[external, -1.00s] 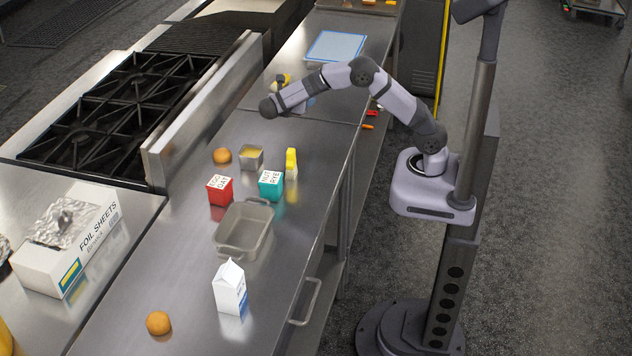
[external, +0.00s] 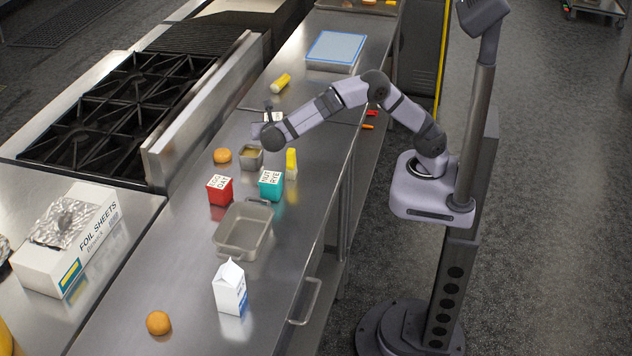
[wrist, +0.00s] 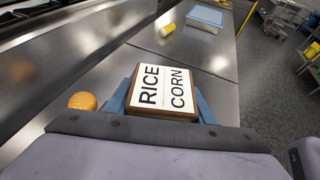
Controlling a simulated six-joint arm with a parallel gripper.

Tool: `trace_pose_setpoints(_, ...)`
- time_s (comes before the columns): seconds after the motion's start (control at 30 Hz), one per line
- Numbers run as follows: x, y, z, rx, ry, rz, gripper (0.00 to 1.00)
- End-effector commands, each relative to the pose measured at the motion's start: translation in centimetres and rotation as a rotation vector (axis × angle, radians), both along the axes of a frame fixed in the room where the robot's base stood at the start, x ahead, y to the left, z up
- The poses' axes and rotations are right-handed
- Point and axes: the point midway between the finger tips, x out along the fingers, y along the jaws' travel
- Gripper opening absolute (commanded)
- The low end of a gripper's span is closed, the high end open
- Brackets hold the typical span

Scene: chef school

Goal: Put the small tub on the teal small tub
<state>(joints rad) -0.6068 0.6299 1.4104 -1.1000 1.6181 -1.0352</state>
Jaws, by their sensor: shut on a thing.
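My gripper (wrist: 162,106) is shut on a small brown tub (wrist: 164,92) whose white top reads RICE and CORN, with a blue finger on each side. In the external view, a white patch of this tub (external: 273,116) shows beside my wrist, above the counter; the rest is largely hidden. The teal small tub (external: 270,185), its top marked NUT RYE, stands upright on the counter, nearer the camera than my gripper. Its top is clear.
Near the teal tub are a red tub (external: 220,190), a metal container (external: 251,158), a yellow object (external: 291,162) and a bun (external: 222,156). A grey pan (external: 243,232) and milk carton (external: 230,288) stand nearer the camera. A yellow cylinder (external: 281,83) lies farther back.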

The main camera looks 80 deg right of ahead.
Motion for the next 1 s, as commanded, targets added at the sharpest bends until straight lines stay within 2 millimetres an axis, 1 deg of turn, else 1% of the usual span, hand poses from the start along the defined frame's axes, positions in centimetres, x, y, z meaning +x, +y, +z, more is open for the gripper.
trace_pose_setpoints(0.03,-0.4,2.8,0.5,0.001,-0.003,0.060,0.20)
trace_pose_setpoints(0.1,-0.9,5.7,1.3,0.003,-0.004,0.127,0.20)
trace_pose_setpoints(0.23,-2.0,10.0,2.5,0.002,-0.002,0.231,0.20)
trace_pose_setpoints(0.3,-2.4,11.5,3.1,0.002,-0.003,0.277,0.20)
trace_pose_setpoints(0.37,-2.6,12.6,3.7,0.001,-0.003,0.314,0.20)
trace_pose_setpoints(0.4,-2.6,13.0,4.4,0.002,-0.005,0.339,0.20)
trace_pose_setpoints(0.43,-2.2,12.9,4.8,0.001,-0.004,0.358,0.20)
trace_pose_setpoints(0.6,-1.4,13.4,4.8,-0.001,-0.001,0.435,0.20)
trace_pose_setpoints(0.77,-1.3,13.5,4.7,0.000,0.000,0.452,0.20)
trace_pose_setpoints(0.87,-1.3,13.5,4.2,-0.001,0.001,0.452,0.20)
trace_pose_setpoints(1.0,-1.3,13.5,2.5,-0.003,0.004,0.451,0.20)
